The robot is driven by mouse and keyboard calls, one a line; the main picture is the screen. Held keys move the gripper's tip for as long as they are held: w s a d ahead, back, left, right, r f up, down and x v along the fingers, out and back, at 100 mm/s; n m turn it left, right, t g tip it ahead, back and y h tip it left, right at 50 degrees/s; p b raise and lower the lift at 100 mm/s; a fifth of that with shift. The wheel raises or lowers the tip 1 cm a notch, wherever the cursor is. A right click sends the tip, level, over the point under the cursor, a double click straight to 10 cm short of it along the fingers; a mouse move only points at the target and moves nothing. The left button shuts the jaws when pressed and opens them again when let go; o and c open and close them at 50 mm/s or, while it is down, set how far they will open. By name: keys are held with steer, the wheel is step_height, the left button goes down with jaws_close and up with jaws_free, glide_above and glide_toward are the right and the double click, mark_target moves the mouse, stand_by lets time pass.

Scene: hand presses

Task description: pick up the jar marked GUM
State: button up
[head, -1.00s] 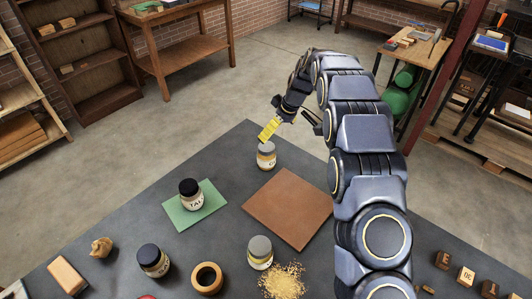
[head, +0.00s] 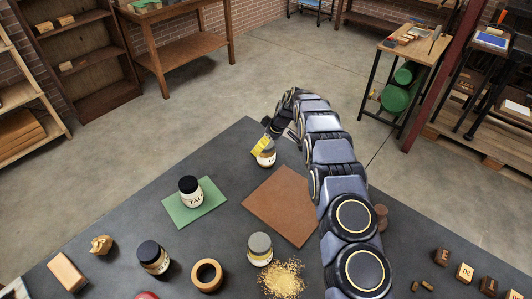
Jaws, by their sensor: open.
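My gripper (head: 268,141) is open at the far end of the dark table, its yellow finger pad close against a jar with a pale band and yellowish lower part (head: 266,158). I cannot tell if they touch. This jar's label is too small to read here, so I cannot confirm GUM. A black-lidded jar (head: 191,191) with a label starting TAL stands upright on a green mat (head: 214,193). Another black-lidded jar (head: 152,257) and a grey-lidded jar (head: 260,249) stand nearer; their labels are unreadable.
A brown square board (head: 284,206) lies right of the jars. Letter blocks (head: 465,271) sit at the right. My arm spans the right side.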

steer(key=c, duration=1.2)
steer(key=shift+r, duration=0.1)
